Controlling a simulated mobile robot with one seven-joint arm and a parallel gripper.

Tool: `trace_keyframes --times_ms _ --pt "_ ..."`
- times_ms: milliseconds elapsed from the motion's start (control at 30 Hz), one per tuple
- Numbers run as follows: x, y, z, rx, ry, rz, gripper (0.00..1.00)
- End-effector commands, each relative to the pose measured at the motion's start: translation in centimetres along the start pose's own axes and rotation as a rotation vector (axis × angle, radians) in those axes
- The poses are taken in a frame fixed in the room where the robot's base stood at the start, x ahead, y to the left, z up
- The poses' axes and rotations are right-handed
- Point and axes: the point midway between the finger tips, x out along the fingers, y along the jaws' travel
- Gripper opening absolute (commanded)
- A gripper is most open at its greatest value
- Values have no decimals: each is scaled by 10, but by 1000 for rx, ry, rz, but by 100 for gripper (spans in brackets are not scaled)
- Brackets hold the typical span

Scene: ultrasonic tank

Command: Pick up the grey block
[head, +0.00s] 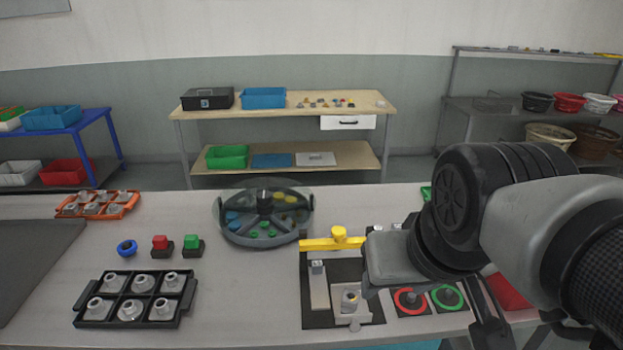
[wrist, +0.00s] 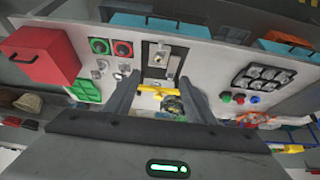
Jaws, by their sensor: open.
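A grey metal block with a round boss (head: 350,302) sits at the front of a black fixture plate (head: 342,265) in the head view; I cannot tell for sure that it is the task's grey block. A flat grey bar (head: 318,287) stands beside it on the plate. A yellow clamp handle (head: 333,242) lies across the plate's far end; it also shows in the wrist view (wrist: 158,92). My gripper (wrist: 158,78) is open and empty, its two dark fingers either side of the fixture in the picture. In the head view, my arm hides the bench's right part.
A divided round tray (head: 262,238) stands left of the fixture. Black (head: 108,277) and orange (head: 125,209) trays hold grey parts. Red and green buttons (head: 192,243) stand between. Red and green rings (head: 410,300) lie right of the fixture. A red box (wrist: 45,52) shows in the wrist view.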

Motion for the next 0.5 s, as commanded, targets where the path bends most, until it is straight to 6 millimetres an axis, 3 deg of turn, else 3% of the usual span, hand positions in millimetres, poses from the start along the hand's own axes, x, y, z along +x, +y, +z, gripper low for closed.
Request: trace_keyframes --times_ms 133,267,500 --pt "11 -2 -14 34 -37 -10 55" --pt "40 -4 -42 110 -111 -16 55" --pt "126 -10 -96 272 -256 39 55"
